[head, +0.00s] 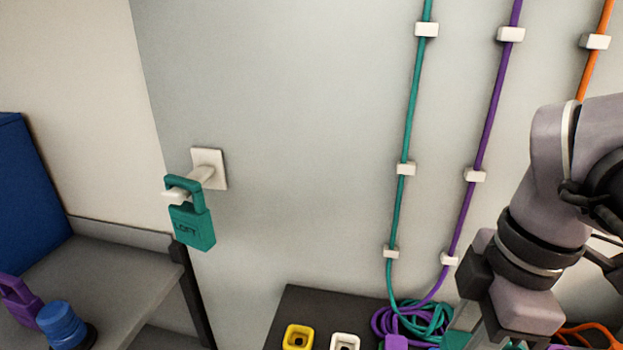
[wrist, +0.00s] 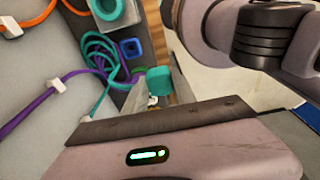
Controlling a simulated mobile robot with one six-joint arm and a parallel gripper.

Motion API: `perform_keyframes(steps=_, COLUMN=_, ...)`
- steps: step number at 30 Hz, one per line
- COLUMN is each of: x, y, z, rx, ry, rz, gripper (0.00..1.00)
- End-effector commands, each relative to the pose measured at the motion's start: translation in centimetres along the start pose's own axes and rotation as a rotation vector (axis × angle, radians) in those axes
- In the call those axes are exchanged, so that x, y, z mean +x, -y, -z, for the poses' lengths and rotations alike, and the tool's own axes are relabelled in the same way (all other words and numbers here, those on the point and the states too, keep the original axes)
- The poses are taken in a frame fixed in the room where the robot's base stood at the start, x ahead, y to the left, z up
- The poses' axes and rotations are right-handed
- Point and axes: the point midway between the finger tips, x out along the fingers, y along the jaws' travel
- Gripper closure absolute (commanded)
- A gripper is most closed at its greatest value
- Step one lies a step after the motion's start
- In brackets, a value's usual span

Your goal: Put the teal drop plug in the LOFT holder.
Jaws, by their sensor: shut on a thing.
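The teal drop plug (wrist: 158,79) shows as a small teal block between the fingers of my gripper (wrist: 164,92) in the wrist view. My gripper is shut on it, above the dark shelf. In the head view my gripper is at the lower right, its fingertips largely cut off by the bottom edge. A teal padlock-shaped tag (head: 192,229) lettered LOFT hangs on a white wall peg (head: 198,178). A yellow holder (head: 298,338) and a white holder (head: 345,342) sit on the dark shelf. I see no readable label on any holder.
Teal (head: 408,120) and purple (head: 492,105) cords run down the wall in white clips to a tangled coil (head: 425,316). A blue holder (wrist: 131,48) and a teal square-topped piece (wrist: 108,10) are near my gripper. A grey bench (head: 105,275) stands left.

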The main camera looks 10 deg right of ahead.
Motion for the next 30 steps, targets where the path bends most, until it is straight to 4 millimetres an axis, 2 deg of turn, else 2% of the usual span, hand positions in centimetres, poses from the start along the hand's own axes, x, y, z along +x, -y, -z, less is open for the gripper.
perform_keyframes(steps=24, x=-1.2, y=-5.5, z=-10.1, rx=0.003, ry=-0.001, rz=0.001, gripper=1.00)
perform_keyframes(steps=30, x=-1.4, y=-6.3, z=-11.7, rx=0.000, ry=0.000, rz=0.000, gripper=1.00)
